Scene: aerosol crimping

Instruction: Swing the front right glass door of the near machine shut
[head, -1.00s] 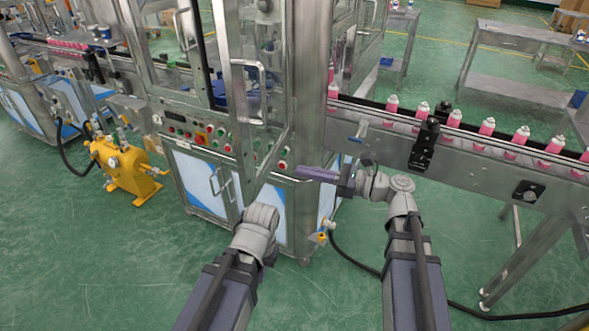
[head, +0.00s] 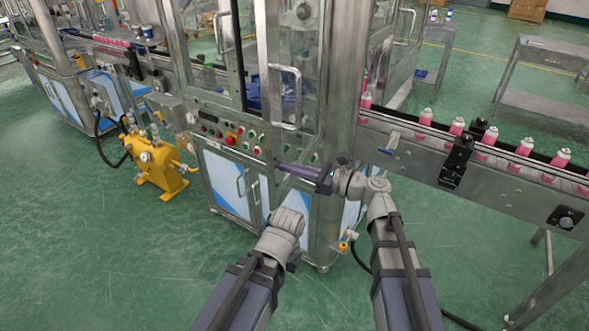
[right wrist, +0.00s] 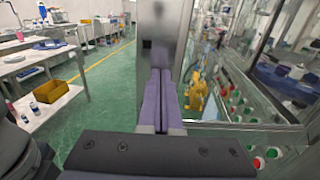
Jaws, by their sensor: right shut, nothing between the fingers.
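The near machine (head: 235,165) stands in the middle of the head view. Its front right glass door (head: 262,75) has a steel frame and a pale bar handle (head: 285,97), and looks partly open. My right gripper (head: 281,166) is shut and empty at the door's lower end. In the right wrist view its purple fingers (right wrist: 161,75) point at the door's upright steel frame (right wrist: 160,45). Contact cannot be told for sure. The door's glass appears to the right of that frame. My left arm ends low in front of the cabinet, with its gripper hidden.
A conveyor (head: 480,165) with pink cans runs off to the right. A yellow pump unit (head: 158,165) stands on the floor at left. Open green floor lies in front.

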